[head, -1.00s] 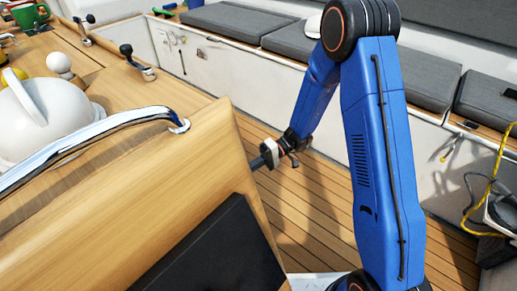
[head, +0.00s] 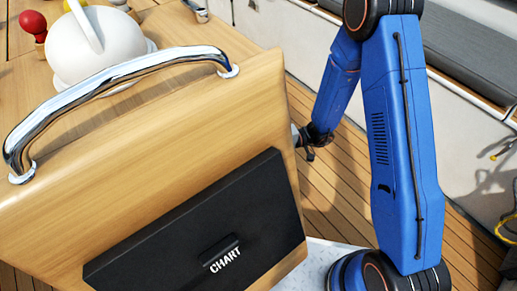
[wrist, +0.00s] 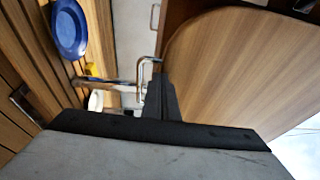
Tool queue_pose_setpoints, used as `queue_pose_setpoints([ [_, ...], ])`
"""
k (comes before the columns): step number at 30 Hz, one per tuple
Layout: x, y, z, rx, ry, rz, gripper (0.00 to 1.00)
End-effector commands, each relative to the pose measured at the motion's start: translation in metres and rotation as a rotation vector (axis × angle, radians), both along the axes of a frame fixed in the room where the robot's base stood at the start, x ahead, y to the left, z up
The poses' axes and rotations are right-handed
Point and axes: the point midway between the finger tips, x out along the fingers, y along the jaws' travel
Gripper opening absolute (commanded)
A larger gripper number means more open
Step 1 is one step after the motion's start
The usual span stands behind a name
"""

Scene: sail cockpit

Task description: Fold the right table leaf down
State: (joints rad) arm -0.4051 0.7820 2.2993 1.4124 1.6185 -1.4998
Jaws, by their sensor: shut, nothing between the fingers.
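The wooden table (head: 130,150) fills the left of the head view, with its end panel facing me. A broad wooden board with a rounded corner, seemingly the right table leaf (wrist: 235,70), fills the right of the wrist view. I cannot tell its exact angle. My gripper (head: 298,134) is just beyond the right edge of the end panel, its tips partly hidden there. In the wrist view my gripper (wrist: 160,98) is shut and empty, its dark fingers close beside the board. I cannot tell whether they touch it.
A chrome handrail (head: 120,88) and a black chart box (head: 200,230) are on the end panel. A blue plate (wrist: 69,29) shows in the wrist view. Plank floor (head: 340,190) and a cushioned bench (head: 465,65) lie to the right.

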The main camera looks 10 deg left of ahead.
Motion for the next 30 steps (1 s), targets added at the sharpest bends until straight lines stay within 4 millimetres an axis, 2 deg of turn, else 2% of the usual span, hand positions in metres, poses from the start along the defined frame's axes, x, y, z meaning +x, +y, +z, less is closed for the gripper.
queue_pose_setpoints([
  [1, -0.008, 0.004, 0.0, -0.002, 0.002, 0.015, 0.0],
  [7, -0.008, 0.004, -0.001, -0.003, 0.002, 0.015, 0.0],
  [14, 0.012, -0.006, -0.001, -0.001, 0.001, 0.01, 0.0],
  [19, 0.043, -0.023, -0.001, 0.002, 0.0, 0.002, 0.0],
  [30, 0.079, -0.08, -0.002, 0.002, 0.0, 0.0, 0.0],
])
